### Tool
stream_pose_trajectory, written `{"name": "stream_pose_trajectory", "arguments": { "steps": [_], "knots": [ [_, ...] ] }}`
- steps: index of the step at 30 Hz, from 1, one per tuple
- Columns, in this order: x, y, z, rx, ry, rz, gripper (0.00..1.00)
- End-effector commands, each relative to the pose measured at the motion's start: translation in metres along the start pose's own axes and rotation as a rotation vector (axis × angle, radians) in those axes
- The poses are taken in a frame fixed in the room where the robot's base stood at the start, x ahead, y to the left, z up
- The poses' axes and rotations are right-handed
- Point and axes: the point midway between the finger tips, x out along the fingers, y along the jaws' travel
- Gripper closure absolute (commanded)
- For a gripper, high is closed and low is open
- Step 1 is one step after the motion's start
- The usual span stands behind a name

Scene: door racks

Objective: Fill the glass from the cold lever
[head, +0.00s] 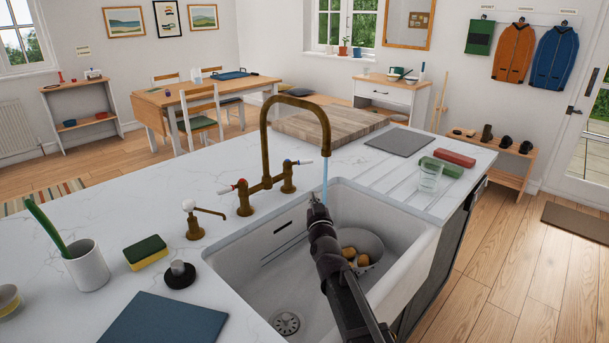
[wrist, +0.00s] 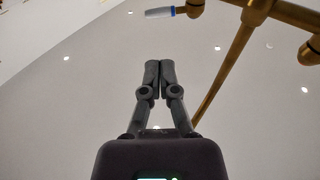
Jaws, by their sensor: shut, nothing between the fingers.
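A brass tap (head: 264,130) with a high arched spout stands behind the white sink (head: 250,270). A thin blue stream of water (head: 325,176) falls from the spout. The cold lever (head: 302,162), with a white handle and blue mark, is on the tap's right side; a blue-marked white handle also shows at the top of the wrist view (wrist: 160,12). The glass (head: 430,176) stands upright on the ribbed drainer, right of the sink and apart from the stream. My gripper (head: 316,200) is shut and empty over the sink, close to the stream; its closed fingers (wrist: 152,68) touch nothing visible.
The red-marked hot lever (head: 226,189) is on the tap's left. A bowl with brown items (head: 358,247) sits in the sink. A sponge (head: 146,253) and white cup (head: 86,266) stand left.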

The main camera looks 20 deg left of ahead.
Motion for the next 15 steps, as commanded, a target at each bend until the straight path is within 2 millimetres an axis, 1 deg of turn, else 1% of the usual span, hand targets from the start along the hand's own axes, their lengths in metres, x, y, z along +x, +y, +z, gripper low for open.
{"name": "stream_pose_trajectory", "arguments": {
  "steps": [11, 15],
  "knots": [
    [0.0007, 0.0002, -0.0007, 0.0, 0.003, 0.002, 1.0],
    [0.005, 0.0005, -0.0008, 0.0, 0.003, 0.002, 1.0]
  ]
}}
